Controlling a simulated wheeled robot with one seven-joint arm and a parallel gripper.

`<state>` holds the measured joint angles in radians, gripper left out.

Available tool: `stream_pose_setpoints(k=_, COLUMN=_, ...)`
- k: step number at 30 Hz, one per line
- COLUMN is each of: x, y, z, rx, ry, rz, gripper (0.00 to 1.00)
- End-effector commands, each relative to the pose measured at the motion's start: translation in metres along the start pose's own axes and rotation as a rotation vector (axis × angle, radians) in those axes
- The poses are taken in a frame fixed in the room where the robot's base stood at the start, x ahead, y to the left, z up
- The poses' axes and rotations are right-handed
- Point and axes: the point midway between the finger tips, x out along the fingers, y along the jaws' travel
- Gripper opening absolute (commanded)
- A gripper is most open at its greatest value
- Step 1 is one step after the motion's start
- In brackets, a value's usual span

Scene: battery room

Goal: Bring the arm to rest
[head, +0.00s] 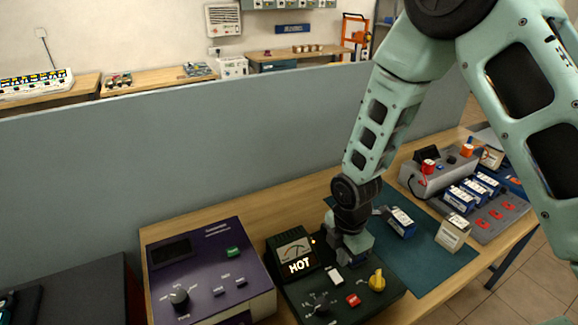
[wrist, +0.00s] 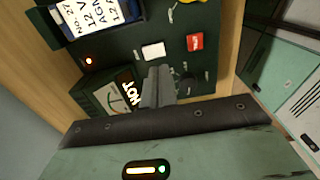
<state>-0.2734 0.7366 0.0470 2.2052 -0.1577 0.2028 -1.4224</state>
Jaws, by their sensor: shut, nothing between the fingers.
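My arm reaches down from the upper right in the head view, bent at the elbow. My gripper (head: 350,246) is low over the dark green instrument (head: 376,305), close to its meter and lit HOT sign (head: 299,265). In the wrist view my gripper (wrist: 158,72) points at the same panel, its fingers together and empty, near a white button (wrist: 153,50) and a red button (wrist: 195,42). I cannot tell whether the fingertips touch the panel. A blue-and-white 12 V battery (wrist: 92,14) shows at the top left of the wrist view.
A purple instrument (head: 206,270) stands left of the green one. On the dark mat (head: 425,262) to the right are a blue battery (head: 401,222) and a cream battery (head: 453,232). A grey charger (head: 440,170) and a battery tray (head: 487,224) lie beyond. A grey partition (head: 230,140) runs behind the bench.

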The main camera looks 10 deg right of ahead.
Motion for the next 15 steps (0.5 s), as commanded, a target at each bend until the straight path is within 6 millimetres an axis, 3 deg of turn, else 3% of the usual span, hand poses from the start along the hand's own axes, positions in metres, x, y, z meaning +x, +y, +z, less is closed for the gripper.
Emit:
stream_pose_setpoints(k=4, x=-0.011, y=-0.002, z=-0.011, rx=0.064, ry=0.01, rz=0.007, gripper=0.0)
stream_pose_setpoints(k=8, x=-0.04, y=-0.015, z=-0.039, rx=0.253, ry=0.036, rz=0.014, gripper=0.0)
stream_pose_setpoints(k=15, x=-0.098, y=-0.077, z=-0.093, rx=0.702, ry=0.071, rz=-0.003, gripper=0.0)
